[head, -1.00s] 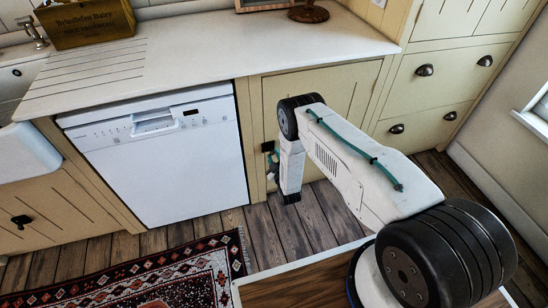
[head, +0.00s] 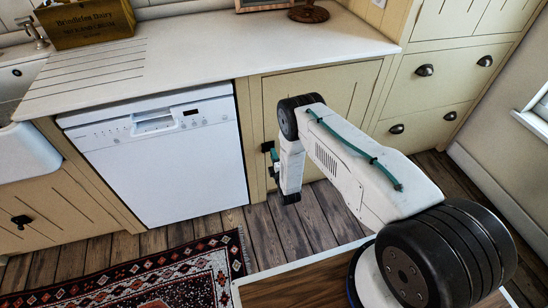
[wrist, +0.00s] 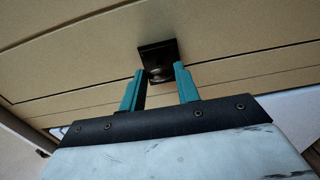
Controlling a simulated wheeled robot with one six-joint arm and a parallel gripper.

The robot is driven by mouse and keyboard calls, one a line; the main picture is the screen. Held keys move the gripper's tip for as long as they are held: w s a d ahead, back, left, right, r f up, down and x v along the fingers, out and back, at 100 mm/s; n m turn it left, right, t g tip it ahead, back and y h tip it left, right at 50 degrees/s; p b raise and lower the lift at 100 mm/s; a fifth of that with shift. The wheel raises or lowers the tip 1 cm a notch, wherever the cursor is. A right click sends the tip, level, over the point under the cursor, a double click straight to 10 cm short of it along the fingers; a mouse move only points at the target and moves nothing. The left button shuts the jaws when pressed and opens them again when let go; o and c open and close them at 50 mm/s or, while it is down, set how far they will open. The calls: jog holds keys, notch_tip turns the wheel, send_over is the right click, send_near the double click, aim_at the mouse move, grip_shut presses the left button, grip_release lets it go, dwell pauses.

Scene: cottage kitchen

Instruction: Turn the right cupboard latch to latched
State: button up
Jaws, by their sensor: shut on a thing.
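The right cupboard door (head: 350,88) is a cream panel under the worktop, right of the dishwasher, and looks closed. Its small dark latch (head: 267,147) sits at the door's left edge. In the wrist view the latch (wrist: 157,54) has a square black plate with a rounded knob in front. My gripper (wrist: 159,70) has its teal fingers on either side of the knob, shut on the latch. In the head view my gripper (head: 273,160) is at the door's left edge, partly hidden by my wrist. I cannot tell the latch's exact angle.
The white dishwasher (head: 160,155) stands just left of the latch. Drawers with cup handles (head: 424,70) are on the right. A patterned rug (head: 150,280) lies on the plank floor at the lower left. A wooden box (head: 85,22) stands on the worktop.

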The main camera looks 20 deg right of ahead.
jog(key=shift+n, duration=0.3)
dwell(0.4)
jog(key=o, duration=1)
jog(key=shift+s, duration=0.1)
jog(key=s, duration=0.7)
jog(key=shift+s, duration=0.3)
